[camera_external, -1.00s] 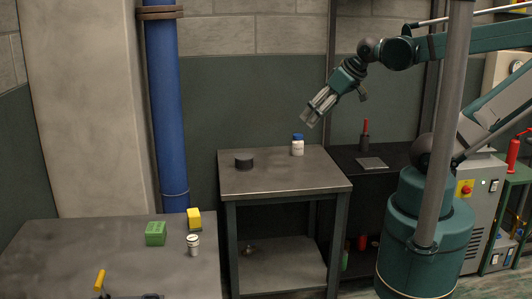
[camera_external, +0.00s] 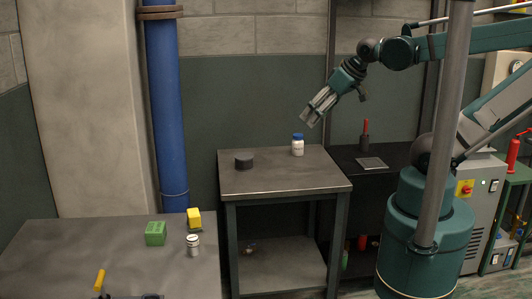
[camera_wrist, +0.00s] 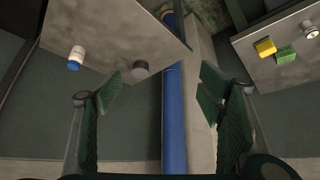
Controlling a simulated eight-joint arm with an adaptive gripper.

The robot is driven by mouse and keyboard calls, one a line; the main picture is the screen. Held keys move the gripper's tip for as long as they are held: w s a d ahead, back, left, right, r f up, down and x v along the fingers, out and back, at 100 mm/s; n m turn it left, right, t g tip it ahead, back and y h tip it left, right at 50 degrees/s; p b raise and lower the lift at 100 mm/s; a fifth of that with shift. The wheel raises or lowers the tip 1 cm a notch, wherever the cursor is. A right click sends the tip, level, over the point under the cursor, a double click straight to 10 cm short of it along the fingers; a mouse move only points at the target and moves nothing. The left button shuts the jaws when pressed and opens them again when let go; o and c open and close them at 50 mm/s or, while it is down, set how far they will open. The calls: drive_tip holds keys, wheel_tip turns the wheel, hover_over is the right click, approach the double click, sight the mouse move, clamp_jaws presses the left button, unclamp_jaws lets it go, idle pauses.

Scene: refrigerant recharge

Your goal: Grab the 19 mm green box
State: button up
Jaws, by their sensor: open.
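The green box (camera_external: 155,233) sits on the left table, left of a yellow block. It also shows in the wrist view (camera_wrist: 287,54) at the upper right, apart from my fingers. My gripper (camera_external: 308,119) is up in the air above the back of the middle table, far to the right of the green box. In the wrist view my gripper (camera_wrist: 158,88) has its two fingers spread wide, with nothing between them.
A yellow block (camera_external: 194,218) and a white jar (camera_external: 193,245) stand close to the green box. A blue-capped white bottle (camera_external: 298,145) and a dark round puck (camera_external: 244,162) are on the middle table (camera_external: 275,184). A blue pipe (camera_external: 166,110) rises behind the tables.

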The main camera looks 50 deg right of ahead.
drive_tip(key=c, duration=0.6)
drive_tip(key=shift+o, duration=0.2)
drive_tip(key=shift+w, duration=0.1)
